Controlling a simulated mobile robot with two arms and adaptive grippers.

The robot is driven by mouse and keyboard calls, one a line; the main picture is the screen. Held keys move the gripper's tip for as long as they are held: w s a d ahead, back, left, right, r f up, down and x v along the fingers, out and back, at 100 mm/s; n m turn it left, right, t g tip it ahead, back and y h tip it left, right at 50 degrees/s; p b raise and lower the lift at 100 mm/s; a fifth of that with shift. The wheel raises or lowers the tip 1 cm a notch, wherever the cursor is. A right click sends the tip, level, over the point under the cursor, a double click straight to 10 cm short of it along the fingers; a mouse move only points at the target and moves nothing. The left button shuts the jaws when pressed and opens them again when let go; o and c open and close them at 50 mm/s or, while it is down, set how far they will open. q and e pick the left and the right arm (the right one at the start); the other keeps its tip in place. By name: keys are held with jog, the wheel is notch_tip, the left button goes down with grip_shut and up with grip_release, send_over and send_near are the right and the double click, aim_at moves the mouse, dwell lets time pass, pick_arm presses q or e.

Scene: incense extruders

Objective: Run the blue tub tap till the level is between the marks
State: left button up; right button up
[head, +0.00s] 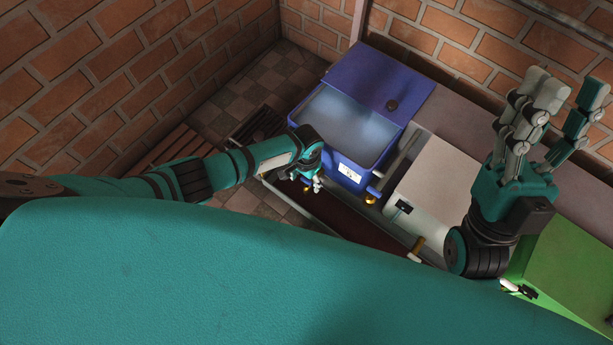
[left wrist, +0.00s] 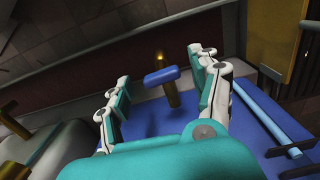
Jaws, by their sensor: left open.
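The blue tub (head: 338,162) stands against the wall in the head view, its top open on a bluish-grey surface inside. Its white front label (head: 349,172) is small. My left gripper (head: 314,184) is at the tub's front left corner, partly hidden by its own wrist. In the left wrist view the blue tap handle (left wrist: 160,76) on a brass stem (left wrist: 172,95) lies between the spread fingers of my left gripper (left wrist: 159,70), with a gap visible on both sides. I cannot make out level marks or flow. My right gripper (head: 567,100) is raised at the right, fingers apart, empty.
A white tub (head: 435,185) stands right of the blue one, and a green tub (head: 570,265) further right. A grey bar (head: 400,160) slants between the blue and white tubs. A dark trough (head: 350,217) runs along the front. Brick walls close off the back and left.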

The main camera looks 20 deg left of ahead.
aim_at(306, 181)
pick_arm(q)
notch_tip(306, 181, up, 12)
dwell(0.5)
